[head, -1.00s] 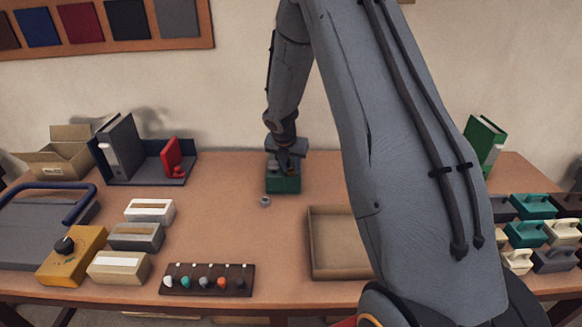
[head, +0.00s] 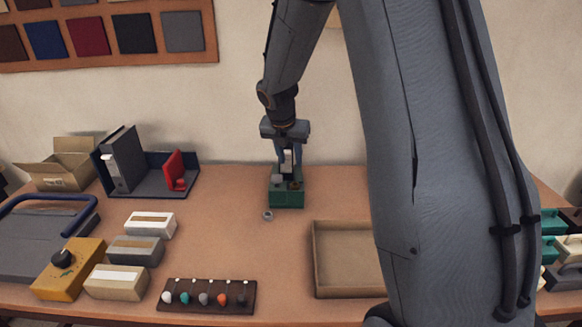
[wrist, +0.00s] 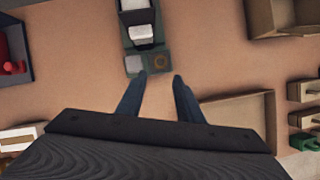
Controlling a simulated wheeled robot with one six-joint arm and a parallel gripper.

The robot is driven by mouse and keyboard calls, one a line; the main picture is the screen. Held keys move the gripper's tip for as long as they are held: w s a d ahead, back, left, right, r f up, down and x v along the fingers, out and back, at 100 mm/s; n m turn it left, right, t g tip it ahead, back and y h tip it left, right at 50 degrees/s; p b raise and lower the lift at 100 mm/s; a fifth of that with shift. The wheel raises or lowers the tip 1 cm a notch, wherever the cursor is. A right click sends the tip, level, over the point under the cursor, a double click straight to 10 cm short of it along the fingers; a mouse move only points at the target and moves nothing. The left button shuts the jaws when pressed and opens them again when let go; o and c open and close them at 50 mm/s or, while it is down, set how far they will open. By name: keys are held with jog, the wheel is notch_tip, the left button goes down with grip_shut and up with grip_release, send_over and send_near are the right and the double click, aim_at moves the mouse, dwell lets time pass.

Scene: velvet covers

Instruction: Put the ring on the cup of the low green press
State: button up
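The low green press (head: 287,199) stands at the middle back of the table, with a pale block on its upper part. A small round brownish mark, perhaps its cup, shows on its front right top (wrist: 161,61) in the wrist view. A small grey ring (head: 268,215) lies on the table just in front of the press, to its left. I cannot make out the ring in the wrist view. My gripper (wrist: 158,76) is open with nothing seen between its fingers. It is above the press in the head view, which partly hides the press top.
A shallow cardboard tray (head: 318,264) lies front right of the press, partly behind my arm. A dark strip with several coloured knobs (head: 207,296) is at the front. A binder stand (head: 155,182) is back left. Table around the ring is clear.

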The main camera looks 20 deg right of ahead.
jog(key=s+a+m+y, duration=0.1)
jog(key=s+a+m, duration=0.2)
jog(key=s+m, duration=0.6)
jog(key=s+a+f+m+g+y, duration=0.1)
jog(key=s+a+m, duration=0.2)
jog(key=s+m, duration=0.6)
jog(key=s+a+m+y, duration=0.1)
jog(key=s+a+m, duration=0.3)
jog(key=s+m, duration=0.5)
jog(key=shift+f+m+g, duration=0.15)
jog(key=shift+m+g, duration=0.25)
jog(key=shift+m, duration=0.2)
jog(key=shift+s+a, duration=0.1)
